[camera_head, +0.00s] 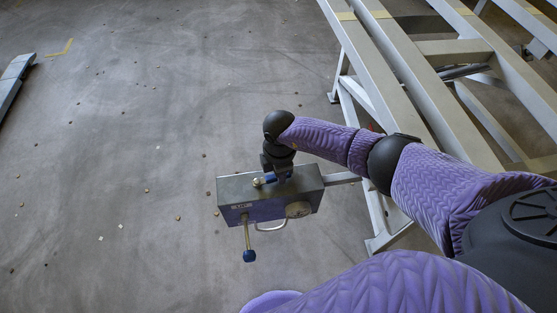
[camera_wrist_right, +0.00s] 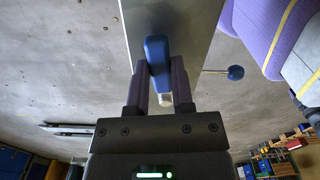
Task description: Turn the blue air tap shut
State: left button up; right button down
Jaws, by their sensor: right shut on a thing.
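The blue air tap (camera_head: 269,179) shows as a small blue handle on top of a grey control box (camera_head: 232,190) in the head view. In the right wrist view the tap's blue handle (camera_wrist_right: 156,50) lies between the fingers of my right gripper (camera_wrist_right: 162,78). My right gripper (camera_head: 278,170) comes down onto the box top from above and is shut on the handle. Its fingers cover part of the tap in the head view. My left gripper is not in view.
A lever with a blue knob (camera_head: 249,256) hangs from the box's front, beside a curved metal handle (camera_head: 271,227) and a round gauge (camera_head: 298,209). A pale metal frame (camera_head: 405,75) stands at the upper right. The floor on the left is mostly open, with small scattered bits.

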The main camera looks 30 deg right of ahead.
jog(key=shift+s+a+m+p, duration=0.1)
jog(key=shift+s+m+p, duration=0.3)
jog(key=shift+m+p, duration=0.35)
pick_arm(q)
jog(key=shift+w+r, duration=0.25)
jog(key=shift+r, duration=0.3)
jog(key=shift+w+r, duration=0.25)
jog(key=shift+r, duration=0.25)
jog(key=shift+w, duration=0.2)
pick_arm(e)
jog(key=shift+c, duration=2.4)
grip_release()
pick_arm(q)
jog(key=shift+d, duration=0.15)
